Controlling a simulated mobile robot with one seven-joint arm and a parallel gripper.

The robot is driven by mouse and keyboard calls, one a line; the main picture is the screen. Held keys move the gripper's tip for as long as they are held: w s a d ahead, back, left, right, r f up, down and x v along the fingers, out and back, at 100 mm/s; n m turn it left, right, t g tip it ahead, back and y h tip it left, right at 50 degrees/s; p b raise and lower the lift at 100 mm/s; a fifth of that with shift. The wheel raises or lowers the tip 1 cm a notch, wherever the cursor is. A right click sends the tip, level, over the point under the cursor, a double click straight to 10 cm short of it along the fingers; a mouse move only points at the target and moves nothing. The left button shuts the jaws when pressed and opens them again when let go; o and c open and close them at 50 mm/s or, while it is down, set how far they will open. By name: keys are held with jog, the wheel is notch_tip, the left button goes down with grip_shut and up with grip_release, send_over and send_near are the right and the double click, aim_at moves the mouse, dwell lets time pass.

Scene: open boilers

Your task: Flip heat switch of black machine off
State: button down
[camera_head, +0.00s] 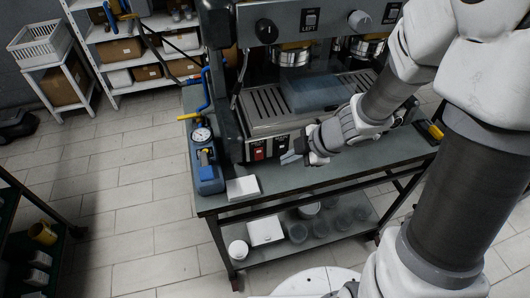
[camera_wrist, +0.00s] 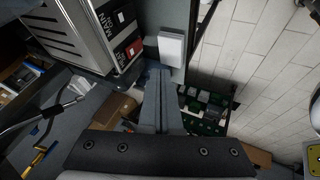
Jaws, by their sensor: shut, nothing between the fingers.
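The dark espresso machine (camera_head: 300,95) stands on the workbench. Low on its front are a red switch (camera_head: 259,153) and, to its right, a black switch (camera_head: 281,144). My gripper (camera_head: 290,158) is shut and empty, just in front of the switch panel and close to the right of the red switch. In the wrist view its fingertips (camera_wrist: 158,72) are apart from both switches.
A white box (camera_head: 242,188) lies on the bench's front left corner, near a blue device with a gauge (camera_head: 202,136). The lower shelf (camera_head: 335,236) holds a white box and several round containers. Open tiled floor (camera_head: 130,190) lies to the left.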

aim_at(258, 156)
jog(key=w+a+f+b, duration=0.3)
jog(key=w+a+f, duration=0.2)
jog(key=w+f, duration=0.2)
jog(key=shift+a+f+b, duration=0.3)
jog(key=shift+f+b, duration=0.1)
jog(key=shift+f, duration=0.45)
jog(key=shift+w+f, duration=0.1)
jog(key=shift+w+r, duration=0.2)
jog(key=shift+r, duration=0.7)
